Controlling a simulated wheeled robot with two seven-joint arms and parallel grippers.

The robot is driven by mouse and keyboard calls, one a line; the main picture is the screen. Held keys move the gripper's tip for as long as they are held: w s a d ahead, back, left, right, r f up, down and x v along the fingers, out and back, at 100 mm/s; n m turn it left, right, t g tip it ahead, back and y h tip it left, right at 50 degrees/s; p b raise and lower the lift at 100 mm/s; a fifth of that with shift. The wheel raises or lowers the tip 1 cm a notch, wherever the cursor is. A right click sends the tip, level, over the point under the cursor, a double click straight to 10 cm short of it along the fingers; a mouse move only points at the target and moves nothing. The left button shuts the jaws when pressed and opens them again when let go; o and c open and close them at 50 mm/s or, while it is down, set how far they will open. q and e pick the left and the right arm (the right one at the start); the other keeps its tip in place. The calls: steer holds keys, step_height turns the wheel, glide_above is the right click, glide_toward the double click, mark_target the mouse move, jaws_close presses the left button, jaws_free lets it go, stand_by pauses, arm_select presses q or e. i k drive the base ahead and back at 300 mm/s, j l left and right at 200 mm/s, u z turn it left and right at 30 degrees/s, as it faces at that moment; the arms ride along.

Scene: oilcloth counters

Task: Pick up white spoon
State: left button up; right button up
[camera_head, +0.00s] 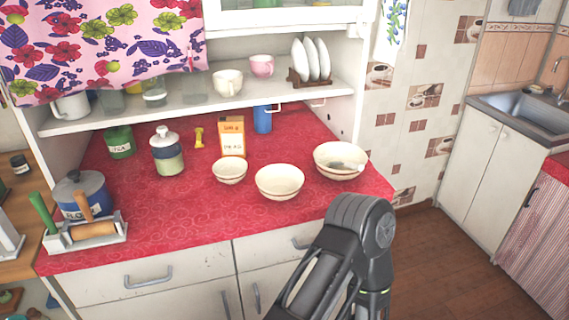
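A pale greyish piece (347,165), possibly the spoon, lies inside the right cream bowl (328,152) on the red counter. It is too small to tell its shape or colour for sure. No other spoon is clearly visible. A dark arm link of mine rises from the bottom edge in front of the counter, to the right of the middle. Neither of my grippers shows in this view.
A shelf (200,105) overhangs the back. The front middle is clear.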

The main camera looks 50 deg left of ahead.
mark_target(358, 167)
steer(key=u, duration=1.95)
steer(key=i+l+u, duration=0.15)
steer(key=l+u, duration=0.2)
steer(key=i+l+u, duration=0.1)
steer(key=l+u, duration=0.65)
steer(key=l, duration=0.6)
steer(key=l+u, duration=0.15)
steer(key=l, duration=0.55)
steer(key=l+u, duration=0.1)
steer(key=l, duration=0.55)
steer(key=k+l+u, duration=0.15)
steer(key=l, duration=0.55)
steer(key=l+u, duration=0.1)
steer(key=l, duration=0.55)
steer(key=k+l, duration=0.1)
steer(key=l, duration=0.35)
steer(key=k+l, duration=0.1)
steer(key=l, duration=0.35)
steer(key=k+l, duration=0.1)
steer(key=l, duration=0.35)
